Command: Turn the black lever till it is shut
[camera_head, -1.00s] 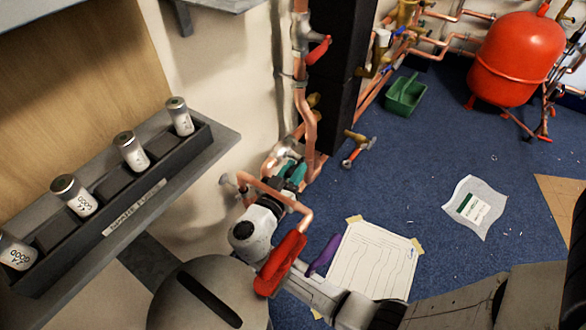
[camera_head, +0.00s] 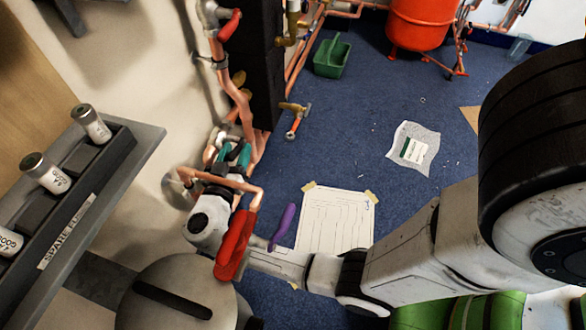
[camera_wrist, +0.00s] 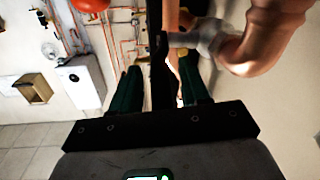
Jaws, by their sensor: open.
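The black lever (camera_wrist: 159,70) shows in the wrist view as a dark upright bar beside a grey valve stem and a copper elbow. My gripper (camera_wrist: 160,88) is open, with one dark green finger on each side of the bar. A gap shows at the left finger; I cannot tell whether the right finger touches it. In the head view my gripper (camera_head: 234,154) is at the copper pipes by the wall, teal fingers pointing away. The black lever cannot be made out there, hidden by my wrist and the pipes.
A red handle (camera_head: 235,246) and a purple lever (camera_head: 283,227) show close to my arm. Another red lever (camera_head: 230,25) is higher on the pipe. A shelf of canisters (camera_head: 44,173) stands at left. The blue floor holds papers (camera_head: 336,222) and a green tub (camera_head: 332,58).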

